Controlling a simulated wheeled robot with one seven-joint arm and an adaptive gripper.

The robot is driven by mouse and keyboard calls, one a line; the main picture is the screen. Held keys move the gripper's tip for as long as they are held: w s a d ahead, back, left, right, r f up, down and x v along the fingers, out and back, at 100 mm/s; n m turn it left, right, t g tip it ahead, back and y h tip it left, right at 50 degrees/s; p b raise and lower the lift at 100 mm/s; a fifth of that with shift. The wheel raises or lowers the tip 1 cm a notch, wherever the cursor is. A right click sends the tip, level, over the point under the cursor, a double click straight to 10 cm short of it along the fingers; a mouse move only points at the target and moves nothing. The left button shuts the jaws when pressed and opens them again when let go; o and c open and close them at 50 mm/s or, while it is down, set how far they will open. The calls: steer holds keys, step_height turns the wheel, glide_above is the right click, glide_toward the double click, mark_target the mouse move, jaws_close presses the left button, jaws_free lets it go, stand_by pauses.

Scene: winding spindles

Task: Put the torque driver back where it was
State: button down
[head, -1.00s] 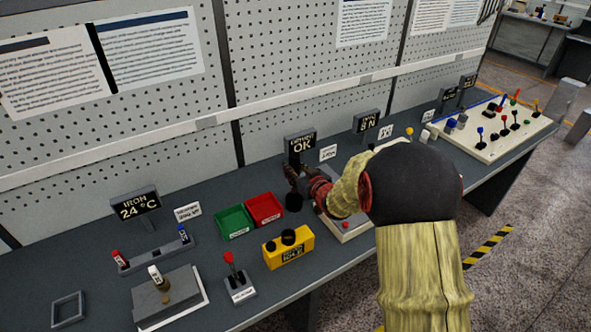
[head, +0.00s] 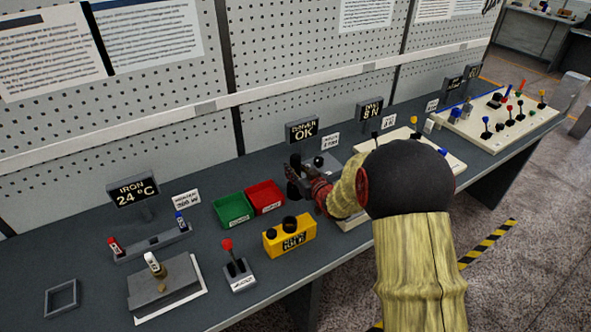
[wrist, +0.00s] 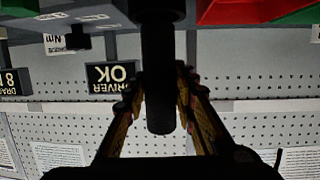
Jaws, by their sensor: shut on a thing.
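The torque driver (wrist: 159,75) is a plain black cylinder in the wrist view, which looks upside down. My gripper (wrist: 157,82) is shut on it, with one finger on each side. In the head view my gripper (head: 305,178) is behind the yellow box, right of the red bin; the dark driver in it is small and partly hidden. A grey block (head: 325,164) stands just right of my gripper, under the "DRIVER OK" display (head: 302,130). This display also shows in the wrist view (wrist: 112,76). I cannot tell whether the driver touches anything.
A green bin (head: 232,209) and a red bin (head: 265,197) stand left of my gripper. A yellow box (head: 289,236) with black knobs is in front. A red-handled lever (head: 235,265) stands further left. A board with coloured levers (head: 500,122) lies far right.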

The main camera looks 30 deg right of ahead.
steer(key=shift+f+b, duration=0.5)
steer(key=shift+f, duration=0.05)
steer(key=c, duration=1.7)
jaws_free()
steer(key=shift+o, duration=1.1)
steer(key=shift+o, duration=0.5)
steer(key=shift+f, duration=0.1)
steer(key=shift+s, duration=0.15)
